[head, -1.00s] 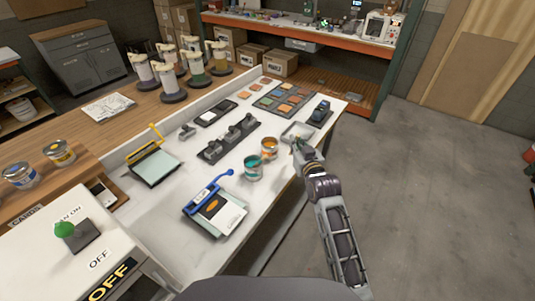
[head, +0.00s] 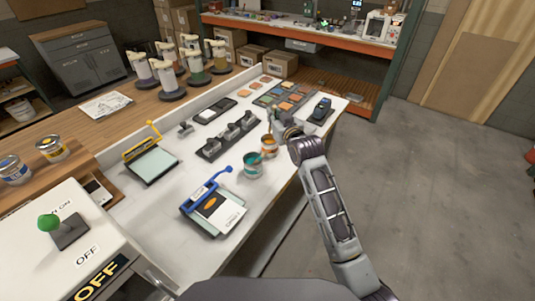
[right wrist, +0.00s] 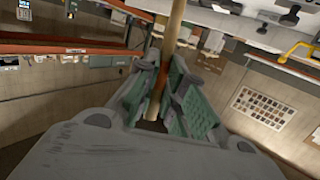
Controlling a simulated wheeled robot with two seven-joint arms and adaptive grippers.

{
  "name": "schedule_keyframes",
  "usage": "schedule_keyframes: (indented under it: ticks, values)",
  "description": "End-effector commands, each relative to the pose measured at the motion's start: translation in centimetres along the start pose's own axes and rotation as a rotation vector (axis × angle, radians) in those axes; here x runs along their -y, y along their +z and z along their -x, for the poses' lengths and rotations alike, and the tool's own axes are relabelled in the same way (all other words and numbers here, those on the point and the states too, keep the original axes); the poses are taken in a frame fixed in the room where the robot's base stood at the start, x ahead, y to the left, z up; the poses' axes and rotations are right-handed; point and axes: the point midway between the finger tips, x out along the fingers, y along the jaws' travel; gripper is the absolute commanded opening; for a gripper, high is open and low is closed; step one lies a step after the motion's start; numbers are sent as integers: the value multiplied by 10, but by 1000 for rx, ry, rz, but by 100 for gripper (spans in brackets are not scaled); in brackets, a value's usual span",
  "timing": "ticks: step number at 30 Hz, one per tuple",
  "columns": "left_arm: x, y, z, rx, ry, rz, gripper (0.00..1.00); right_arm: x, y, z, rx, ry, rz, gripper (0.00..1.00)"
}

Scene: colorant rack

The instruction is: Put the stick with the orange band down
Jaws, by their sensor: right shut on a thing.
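My right gripper (head: 277,124) is above the white table, just behind the orange cup. In the right wrist view its green-padded fingers (right wrist: 165,98) are shut on a wooden stick (right wrist: 173,35). The stick passes between the pads and runs up out of the top of that view. A darker reddish-brown stretch shows on it between the fingers; I cannot tell whether this is the orange band. The stick is too small to make out clearly in the head view. My left gripper is out of view.
A teal cup (head: 252,166) and an orange cup (head: 269,146) stand close to the gripper. A dark rack (head: 227,139) is to the left, colour samples (head: 283,95) are behind, and a blue-handled board (head: 212,209) is in front. White table (head: 180,188) is bare between them.

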Motion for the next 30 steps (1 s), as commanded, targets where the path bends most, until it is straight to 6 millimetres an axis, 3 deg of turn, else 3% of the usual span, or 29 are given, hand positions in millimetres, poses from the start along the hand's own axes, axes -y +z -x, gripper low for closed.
schedule_keyframes:
  ticks: [23,30]
  values:
    - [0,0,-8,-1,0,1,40,4,-8,-8,-1,-11,7,0]
    - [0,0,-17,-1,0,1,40,-18,-18,-10,0,2,7,0]
